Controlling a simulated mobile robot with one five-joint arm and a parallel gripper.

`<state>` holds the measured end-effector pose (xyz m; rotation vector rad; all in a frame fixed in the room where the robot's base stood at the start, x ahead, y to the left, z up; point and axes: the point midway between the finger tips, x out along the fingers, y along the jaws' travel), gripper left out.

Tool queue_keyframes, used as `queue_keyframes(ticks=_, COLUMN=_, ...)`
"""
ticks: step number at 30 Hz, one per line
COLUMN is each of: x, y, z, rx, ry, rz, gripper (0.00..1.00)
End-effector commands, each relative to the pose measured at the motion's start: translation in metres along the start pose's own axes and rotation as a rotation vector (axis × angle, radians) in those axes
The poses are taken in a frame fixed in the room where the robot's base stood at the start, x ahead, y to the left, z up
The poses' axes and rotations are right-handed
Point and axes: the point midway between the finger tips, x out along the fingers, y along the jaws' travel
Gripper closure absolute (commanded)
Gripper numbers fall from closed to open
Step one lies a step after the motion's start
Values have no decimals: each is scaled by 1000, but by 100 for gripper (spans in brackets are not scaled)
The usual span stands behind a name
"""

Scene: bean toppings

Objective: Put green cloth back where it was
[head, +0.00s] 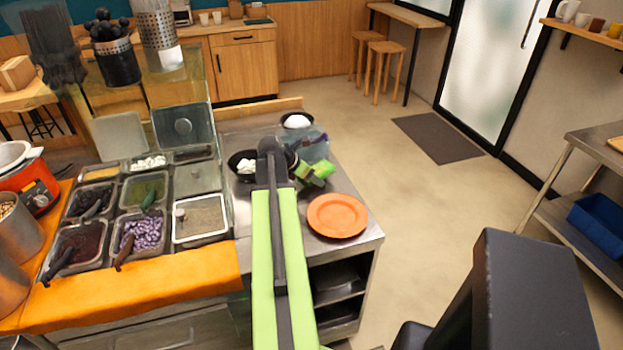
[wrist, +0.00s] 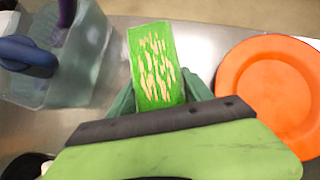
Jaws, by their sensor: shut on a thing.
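The green cloth (wrist: 156,62) shows in the wrist view as a bright green folded strip with tan flecks. My gripper (wrist: 162,92) is shut on it, with a dark green finger on each side. Its far end sticks out past the fingers, and its near end is hidden behind my wrist. In the head view, my gripper (head: 308,174) and the cloth (head: 322,168) are over the metal counter, left of and behind the orange plate. I cannot tell whether the cloth touches the counter.
The orange plate (head: 337,215) lies near the counter's right edge. A clear container (wrist: 62,55) with utensils stands left of the cloth in the wrist view. Black bowls with white contents (head: 296,121) stand behind. Topping pans (head: 142,232) fill the left. Bare counter (wrist: 195,40) shows between container and plate.

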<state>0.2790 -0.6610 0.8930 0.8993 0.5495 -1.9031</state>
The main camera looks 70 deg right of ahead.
Motion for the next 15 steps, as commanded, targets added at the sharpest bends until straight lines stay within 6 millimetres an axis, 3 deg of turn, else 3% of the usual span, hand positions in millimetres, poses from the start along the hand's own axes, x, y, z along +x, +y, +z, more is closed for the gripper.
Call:
queue_keyframes(ticks=12, x=8, y=0, z=-6, rx=0, ry=0, rz=0, gripper=100)
queue_keyframes(ticks=13, x=8, y=0, z=-6, rx=0, ry=0, rz=0, gripper=38)
queue_keyframes(ticks=15, x=8, y=0, z=-6, rx=0, ry=0, rz=0, gripper=29)
